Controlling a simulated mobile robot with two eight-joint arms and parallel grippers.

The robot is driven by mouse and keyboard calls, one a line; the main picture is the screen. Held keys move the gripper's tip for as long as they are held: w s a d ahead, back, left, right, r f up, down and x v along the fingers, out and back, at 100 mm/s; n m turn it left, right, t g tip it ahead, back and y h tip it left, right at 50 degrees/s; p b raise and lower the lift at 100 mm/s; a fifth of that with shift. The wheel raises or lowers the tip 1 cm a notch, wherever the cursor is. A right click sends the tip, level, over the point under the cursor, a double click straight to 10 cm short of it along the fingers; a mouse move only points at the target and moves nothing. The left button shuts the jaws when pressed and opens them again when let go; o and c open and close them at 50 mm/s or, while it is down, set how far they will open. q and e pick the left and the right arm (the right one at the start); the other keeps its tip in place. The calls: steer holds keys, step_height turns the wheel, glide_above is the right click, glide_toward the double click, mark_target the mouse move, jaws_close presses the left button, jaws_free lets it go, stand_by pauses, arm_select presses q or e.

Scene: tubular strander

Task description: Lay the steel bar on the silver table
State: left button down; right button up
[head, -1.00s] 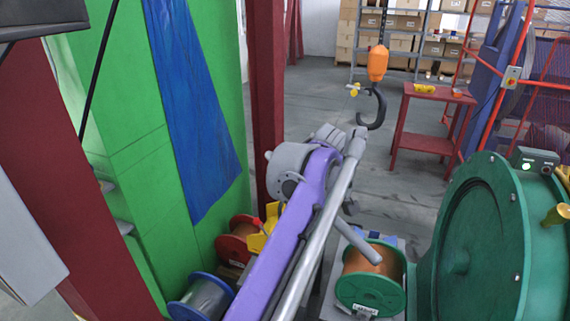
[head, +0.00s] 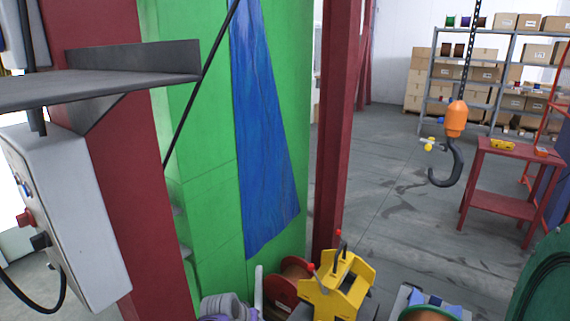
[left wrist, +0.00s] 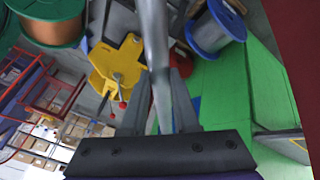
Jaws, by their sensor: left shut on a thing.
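The steel bar (left wrist: 154,40) is a smooth grey rod in the left wrist view, running from the top edge down between the fingers. My left gripper (left wrist: 160,90) is shut on it. In the head view a pale grey rod end (head: 259,288) stands up at the bottom beside my arm; it looks like the bar, but I cannot be sure. The gripper's fingers are not clear in the head view. A small grey surface (head: 397,303) with a blue item shows at the lower right edge; I cannot tell if it is the silver table. My right gripper is not in view.
A yellow device (head: 340,287) with red-tipped levers and a red spool (head: 290,275) stand at bottom centre. A red column (head: 333,130) rises behind. A hook (head: 447,165) hangs near a red table (head: 510,180). A grey control box (head: 65,215) and shelf (head: 110,85) are at left.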

arm_select(q)
steer(key=s+a+f+m, duration=0.2)
steer(key=s+a+f, duration=0.4)
steer(key=s+a, duration=0.3)
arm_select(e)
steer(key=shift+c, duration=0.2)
arm_select(q)
steer(key=w+d+r+m+g+h, duration=0.1)
steer(key=w+d+r+m+g, duration=0.1)
steer(key=d+r, duration=0.3)
steer(key=w+d+r+m+g+h, duration=0.1)
steer(key=w+d+r+m+g, duration=0.1)
steer(key=d+r+m, duration=0.3)
steer(key=shift+w+d+r+m+h, duration=0.35)
steer(key=shift+w+d+r, duration=0.5)
steer(key=shift+d, duration=0.3)
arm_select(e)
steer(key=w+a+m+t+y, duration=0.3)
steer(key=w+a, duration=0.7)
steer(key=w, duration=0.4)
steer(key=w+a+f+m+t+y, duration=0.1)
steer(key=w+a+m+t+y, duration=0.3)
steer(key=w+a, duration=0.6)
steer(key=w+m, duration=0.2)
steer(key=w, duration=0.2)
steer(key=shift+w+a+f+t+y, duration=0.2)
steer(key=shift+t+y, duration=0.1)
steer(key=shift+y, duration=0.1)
